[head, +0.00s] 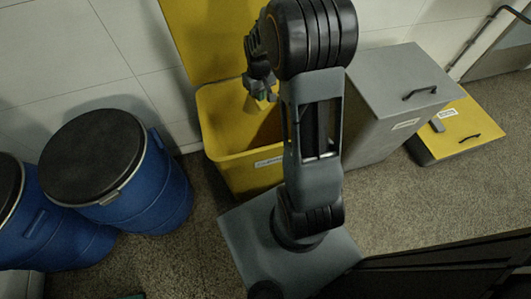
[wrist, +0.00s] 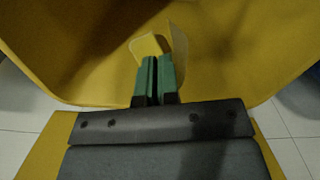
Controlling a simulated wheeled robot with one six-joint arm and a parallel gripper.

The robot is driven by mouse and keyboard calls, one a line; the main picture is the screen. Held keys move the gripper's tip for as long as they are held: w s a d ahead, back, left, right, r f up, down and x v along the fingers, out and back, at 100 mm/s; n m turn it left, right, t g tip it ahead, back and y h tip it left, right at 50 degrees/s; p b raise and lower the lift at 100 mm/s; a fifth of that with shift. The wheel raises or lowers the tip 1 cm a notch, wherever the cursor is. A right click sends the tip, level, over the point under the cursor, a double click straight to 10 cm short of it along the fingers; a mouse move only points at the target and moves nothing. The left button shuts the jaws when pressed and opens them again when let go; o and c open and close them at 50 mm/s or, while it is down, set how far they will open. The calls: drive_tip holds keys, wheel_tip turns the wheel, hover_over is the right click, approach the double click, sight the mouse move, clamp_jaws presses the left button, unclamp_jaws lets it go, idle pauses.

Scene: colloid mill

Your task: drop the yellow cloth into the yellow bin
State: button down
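The yellow bin (head: 228,165) stands by the wall with its yellow lid (head: 205,35) raised. My gripper (head: 259,90) is over the bin's open mouth. In the wrist view my gripper's green fingertips (wrist: 154,72) are close together, shut on the yellow cloth (wrist: 176,42). The cloth sticks out past the fingertips, with the bin's yellow inside (wrist: 235,60) around and beneath it. In the head view the cloth is small and hard to tell from the bin. My arm hides the bin's right part.
A grey bin (head: 390,85) with a closed lid stands right of the yellow bin. A low yellow-topped box (head: 468,125) is beyond it. Blue drums with black lids (head: 150,195) stand at the left. The speckled floor (head: 420,200) at front right is clear.

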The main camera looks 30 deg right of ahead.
wheel_tip(320, 180, down, 4)
drive_tip(key=b, duration=0.2)
drive_tip(key=shift+b, duration=0.4)
unclamp_jaws()
idle(1.0)
drive_tip(key=shift+r, duration=0.15)
wheel_tip(320, 180, up, 5)
drive_tip(key=p, duration=0.5)
drive_tip(key=shift+r, duration=0.15)
wheel_tip(320, 180, up, 14)
drive_tip(key=p, duration=0.4)
